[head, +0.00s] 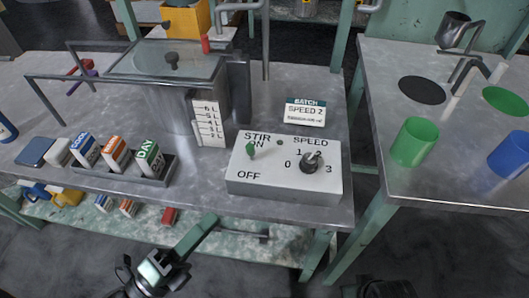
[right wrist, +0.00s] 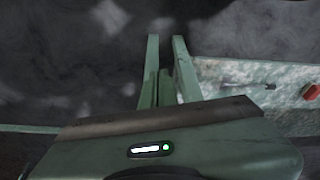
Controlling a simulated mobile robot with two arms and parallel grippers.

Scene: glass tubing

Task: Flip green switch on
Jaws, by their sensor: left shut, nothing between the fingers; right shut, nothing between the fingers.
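The green switch (head: 251,150) is a small knob on top of the light grey control box (head: 285,190), between the printed words STIR ON and OFF. It sits near the ON label. A black speed knob (head: 311,162) is to its right. In the right wrist view the body of my right gripper (right wrist: 165,150) fills the bottom. Neither gripper touches the box.
Behind the box are a lidded tank (head: 170,95) and a BATCH sign (head: 305,110). A rack (head: 150,181) of labelled blocks stands at left. A second table (head: 430,185) at right holds a green cup (head: 413,142) and a blue cup (head: 512,153). A lower shelf (head: 235,255) sits beneath.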

